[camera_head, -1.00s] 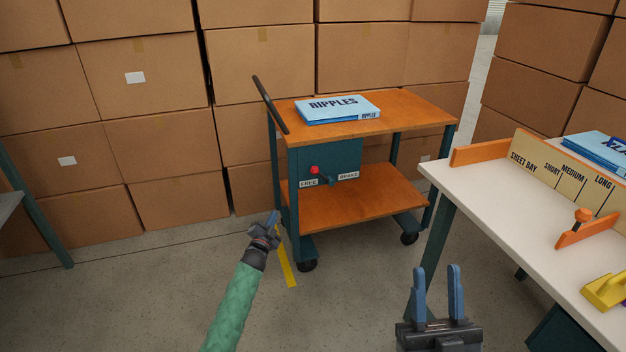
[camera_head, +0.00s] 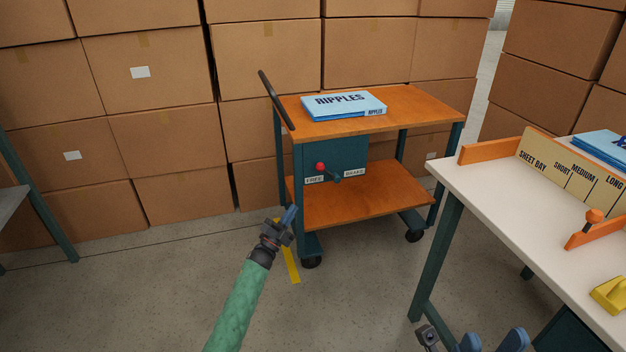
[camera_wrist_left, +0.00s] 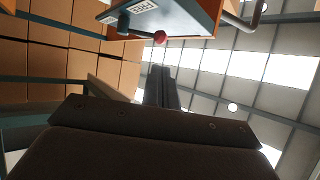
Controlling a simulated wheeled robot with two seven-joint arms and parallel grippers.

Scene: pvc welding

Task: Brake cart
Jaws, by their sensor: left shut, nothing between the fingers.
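The cart (camera_head: 360,206) has an orange top and lower shelf on a teal frame with black wheels. Its teal brake box (camera_head: 350,155) carries a lever with a red knob (camera_head: 320,167), between a FREE label (camera_head: 314,180) and a BRAKE label (camera_head: 355,172). The knob is over the FREE side. My left gripper (camera_head: 290,215) is shut and empty, low in front of the cart's left front leg. In the left wrist view the red knob (camera_wrist_left: 160,38) is above my left fingertips (camera_wrist_left: 161,75), apart from them. My right gripper (camera_head: 490,340) is open at the bottom edge, partly cut off.
A blue RIPPLES pack (camera_head: 343,104) lies on the cart top. Cardboard boxes (camera_head: 158,150) are stacked behind. A white workbench (camera_head: 520,208) with orange fixtures stands at right. Yellow floor tape (camera_head: 291,265) lies beside the cart; the floor in front is clear.

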